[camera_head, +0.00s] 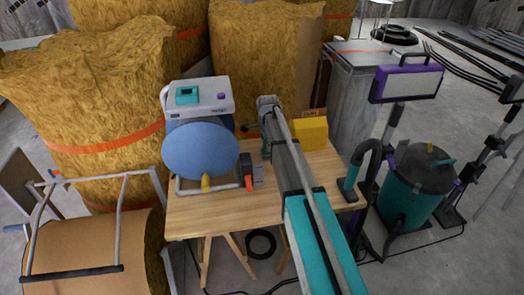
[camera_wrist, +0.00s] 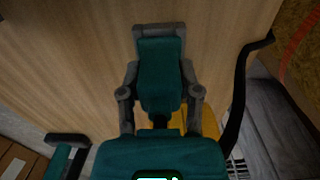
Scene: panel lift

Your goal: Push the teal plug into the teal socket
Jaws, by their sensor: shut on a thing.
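My gripper (camera_wrist: 160,32) shows in the wrist view above the wooden table top, its dark grey fingers closed around a teal block. This block looks like the teal plug (camera_wrist: 160,75), though its far end is hidden. In the head view my arm reaches over the table from the lower right, and the gripper is mostly hidden behind it. A teal square that may be the teal socket (camera_head: 187,95) is on the grey box above the blue disc, left of my arm. I cannot see its opening clearly.
The wooden table (camera_head: 205,217) carries the blue disc (camera_head: 200,150) and a yellow box (camera_head: 310,133). A teal canister (camera_head: 405,205) is on the floor. Straw-coloured bales (camera_head: 85,90) stand behind and left.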

